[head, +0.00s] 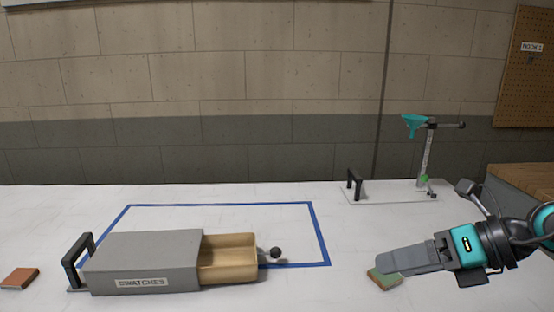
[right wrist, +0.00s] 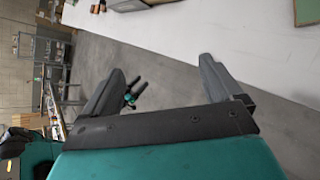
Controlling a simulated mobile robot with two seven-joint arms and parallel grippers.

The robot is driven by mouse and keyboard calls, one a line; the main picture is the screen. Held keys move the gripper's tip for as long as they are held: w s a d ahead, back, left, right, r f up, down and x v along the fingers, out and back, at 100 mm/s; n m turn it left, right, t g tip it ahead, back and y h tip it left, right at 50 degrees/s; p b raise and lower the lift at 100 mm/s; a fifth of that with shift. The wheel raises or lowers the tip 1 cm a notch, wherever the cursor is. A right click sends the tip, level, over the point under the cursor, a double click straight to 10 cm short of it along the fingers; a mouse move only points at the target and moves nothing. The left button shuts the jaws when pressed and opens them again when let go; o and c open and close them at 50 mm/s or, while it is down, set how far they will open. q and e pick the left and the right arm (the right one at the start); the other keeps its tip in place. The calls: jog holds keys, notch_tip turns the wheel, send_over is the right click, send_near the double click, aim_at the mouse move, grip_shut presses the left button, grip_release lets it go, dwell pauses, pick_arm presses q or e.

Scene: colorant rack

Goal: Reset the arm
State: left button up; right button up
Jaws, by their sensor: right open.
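My right gripper (head: 385,263) reaches in from the right in the head view, over the right part of the white table. In the right wrist view its two fingers (right wrist: 160,88) are spread apart with nothing between them. In the head view the fingertips overlap a green-topped swatch block (head: 385,281) on the table; I cannot tell whether they touch it. The corner of a block (right wrist: 307,12) shows at the top right of the wrist view, clear of the fingers.
A brown block (head: 20,278) lies far left. A stand with a teal funnel (head: 414,124) is at back right. The table between drawer and gripper is clear.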

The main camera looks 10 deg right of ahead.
notch_tip(320, 180, up, 5)
jog(key=w+a+m+t+y, duration=0.2)
jog(key=a+m+t+y, duration=0.1)
jog(key=m+t, duration=0.75)
jog(key=s+d+f+m+g+h, duration=0.1)
jog(key=d+f+m+h, duration=0.3)
jog(key=f+m+h, duration=0.55)
jog(key=s+d+f+m+g+h, duration=0.1)
jog(key=d+f+m+h, duration=0.4)
jog(key=m, duration=0.7)
jog(key=s+a+f+m+g+h, duration=0.1)
jog(key=s+a+f+m+g, duration=0.25)
jog(key=s+f, duration=0.2)
jog(key=s+a+f+g+y, duration=0.3)
jog(key=s+a+f+g, duration=0.5)
jog(key=s, duration=0.3)
pick_arm(q)
jog(key=shift+a+f+b, duration=0.1)
jog(key=shift+f+b, duration=1.65)
jog(key=shift+b, duration=0.3)
pick_arm(e)
jog(key=w+a+f+t+y, duration=0.1)
jog(key=w+f+t, duration=0.2)
jog(key=f, duration=0.3)
jog(key=w+a+f+t+y, duration=0.1)
jog(key=w+f+t, duration=0.3)
jog(key=f, duration=0.3)
jog(key=shift+a+f, duration=0.2)
jog(key=shift+a, duration=0.05)
